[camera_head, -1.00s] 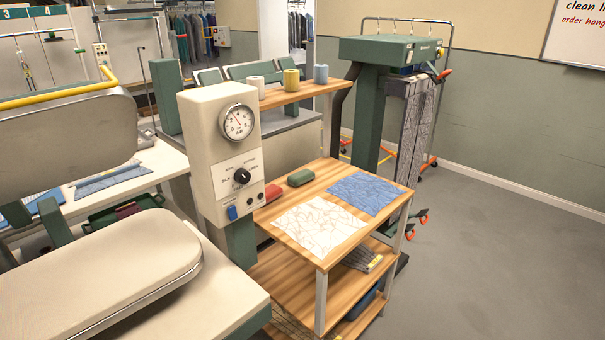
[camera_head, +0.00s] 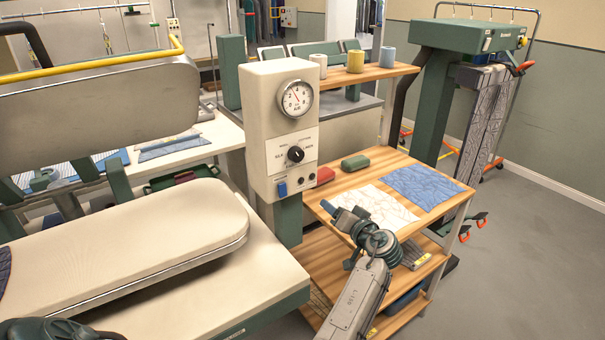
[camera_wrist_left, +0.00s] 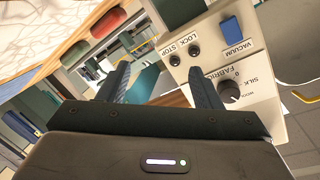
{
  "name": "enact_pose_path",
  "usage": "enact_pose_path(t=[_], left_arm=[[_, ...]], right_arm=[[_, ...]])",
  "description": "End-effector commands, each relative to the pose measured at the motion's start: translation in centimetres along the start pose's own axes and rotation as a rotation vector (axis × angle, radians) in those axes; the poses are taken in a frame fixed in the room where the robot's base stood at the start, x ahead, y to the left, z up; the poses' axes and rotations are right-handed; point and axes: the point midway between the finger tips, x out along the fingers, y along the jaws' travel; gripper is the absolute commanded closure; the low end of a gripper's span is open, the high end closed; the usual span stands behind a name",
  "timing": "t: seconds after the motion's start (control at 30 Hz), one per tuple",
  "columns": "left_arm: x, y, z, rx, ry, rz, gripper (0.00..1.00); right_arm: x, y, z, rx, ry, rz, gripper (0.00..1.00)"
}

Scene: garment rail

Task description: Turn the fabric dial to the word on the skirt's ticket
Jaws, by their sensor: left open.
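The fabric dial (camera_head: 295,154) is a black knob on the cream control box (camera_head: 256,110), below a round gauge. It also shows in the left wrist view (camera_wrist_left: 229,93), upside down, with SILK and WOOL legible beside it. Its pointer direction is too small to tell. My left gripper (camera_head: 345,213) is open and empty, in front and to the right of the box, apart from the dial. In the left wrist view its fingers (camera_wrist_left: 159,76) stand beside the panel. I cannot make out the skirt or read its ticket. My right gripper is not identifiable.
Below the dial are a blue VACUUM switch (camera_head: 282,189) and black LOCK and STOP buttons. A wooden cart (camera_head: 330,192) with white and blue cloths stands at right. The padded press (camera_head: 120,240) fills the left. Grey floor is free at right.

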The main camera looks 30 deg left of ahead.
Motion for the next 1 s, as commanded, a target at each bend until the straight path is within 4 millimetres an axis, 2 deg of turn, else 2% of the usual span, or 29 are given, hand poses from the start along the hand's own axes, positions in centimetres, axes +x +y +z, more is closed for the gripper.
enact_pose_path(t=[0.03,0.1,0.23,0.37,0.47,0.8,1.0], left_arm=[[-0.6,-2.8,-2.7,-0.064,0.009,-0.068,0.41],[-1.4,-6.2,-5.1,-0.133,0.013,-0.152,0.41],[-2.4,-9.8,-7.2,-0.209,0.014,-0.240,0.41],[-2.0,-10.9,-7.8,-0.224,0.015,-0.263,0.41],[-0.7,-11.3,-7.9,-0.222,0.016,-0.263,0.41],[5.4,-12.9,-7.7,-0.218,0.014,-0.261,0.41],[7.4,-13.2,-7.5,-0.219,0.014,-0.258,0.41]], right_arm=[[0.2,0.0,0.0,0.000,0.000,0.001,0.64],[0.2,0.1,0.0,0.000,0.000,0.001,0.64],[0.3,0.1,0.0,0.000,0.000,0.001,0.64],[-0.2,0.1,0.0,0.000,0.000,0.001,0.64],[-1.0,0.1,-0.1,0.000,0.000,0.001,0.64],[-4.0,0.2,-0.4,0.001,0.000,-0.002,0.64],[-4.7,0.0,-0.5,0.002,0.000,-0.004,0.64]])
